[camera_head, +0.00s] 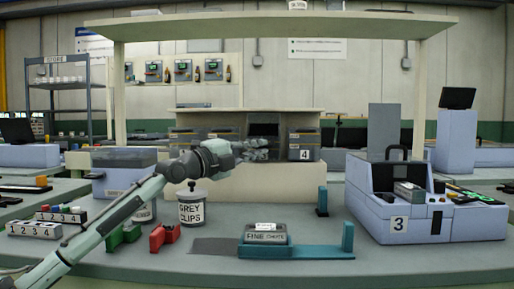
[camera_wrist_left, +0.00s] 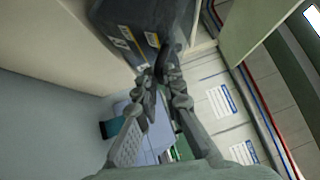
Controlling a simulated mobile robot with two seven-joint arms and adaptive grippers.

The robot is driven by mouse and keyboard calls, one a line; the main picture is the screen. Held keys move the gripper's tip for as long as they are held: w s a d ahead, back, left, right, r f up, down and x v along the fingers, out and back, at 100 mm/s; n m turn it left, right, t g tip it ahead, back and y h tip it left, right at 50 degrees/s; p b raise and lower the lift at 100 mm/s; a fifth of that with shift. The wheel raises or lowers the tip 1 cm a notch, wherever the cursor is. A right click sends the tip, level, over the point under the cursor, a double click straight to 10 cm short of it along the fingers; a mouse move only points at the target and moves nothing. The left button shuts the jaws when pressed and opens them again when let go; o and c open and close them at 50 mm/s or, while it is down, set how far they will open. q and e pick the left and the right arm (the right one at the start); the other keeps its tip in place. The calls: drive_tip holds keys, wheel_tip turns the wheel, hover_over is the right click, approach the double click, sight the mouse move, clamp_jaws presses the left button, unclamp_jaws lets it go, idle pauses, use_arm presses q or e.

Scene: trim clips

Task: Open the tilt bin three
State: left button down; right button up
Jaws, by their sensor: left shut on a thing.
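The row of dark tilt bins stands under the shelf at the back. The bin with label 4 (camera_head: 304,146) is at the right of the row. Tilt bin three (camera_head: 263,130) is just left of it, partly hidden by my left gripper (camera_head: 262,151); its number is not readable. In the left wrist view, a dark bin (camera_wrist_left: 118,17) with yellow-and-white labels is at the top. My left gripper (camera_wrist_left: 160,72) is shut at that bin's lower edge; the gripped part is mostly hidden. I cannot tell exactly how far the bin is tilted. My right gripper is not in view.
A case marked 3 (camera_head: 398,224) stands at the right. The front of the table (camera_head: 300,272) is clear.

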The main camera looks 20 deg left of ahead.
use_arm(q)
drive_tip(key=shift+w+a+f, duration=0.1)
drive_tip(key=shift+w+f, duration=0.05)
drive_tip(key=shift+f, duration=0.55)
drive_tip(key=c, duration=1.6)
unclamp_jaws()
drive_tip(key=shift+w, duration=0.15)
drive_tip(key=shift+c, duration=0.2)
drive_tip(key=shift+r, duration=0.25)
drive_tip(key=v, duration=1.2)
